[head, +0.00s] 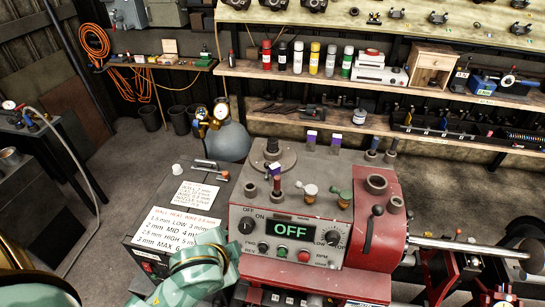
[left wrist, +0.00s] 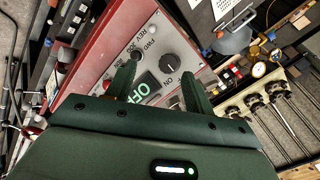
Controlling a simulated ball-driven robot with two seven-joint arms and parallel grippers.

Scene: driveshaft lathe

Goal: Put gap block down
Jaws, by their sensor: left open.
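I cannot pick out a gap block for certain in either view. My left gripper (left wrist: 160,82) is open in the left wrist view, with nothing seen between its two dark green fingers. Behind the fingers is the lathe's grey control panel, with a knob and the lit OFF display partly covered by the fingers. In the head view my green left arm comes in at the bottom, left of the lathe (head: 300,225); its fingertips cannot be made out there. Two small purple-and-white pieces (head: 311,136) (head: 335,139) stand at the lathe's back edge. My right gripper is not in view.
Several capped fittings and a purple-topped post (head: 276,172) stand on the lathe's top. A printed card (head: 170,225) lies on the dark box at left. A steel shaft (head: 455,245) extends right. Shelves with bottles (head: 315,58) line the back; floor shows at left.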

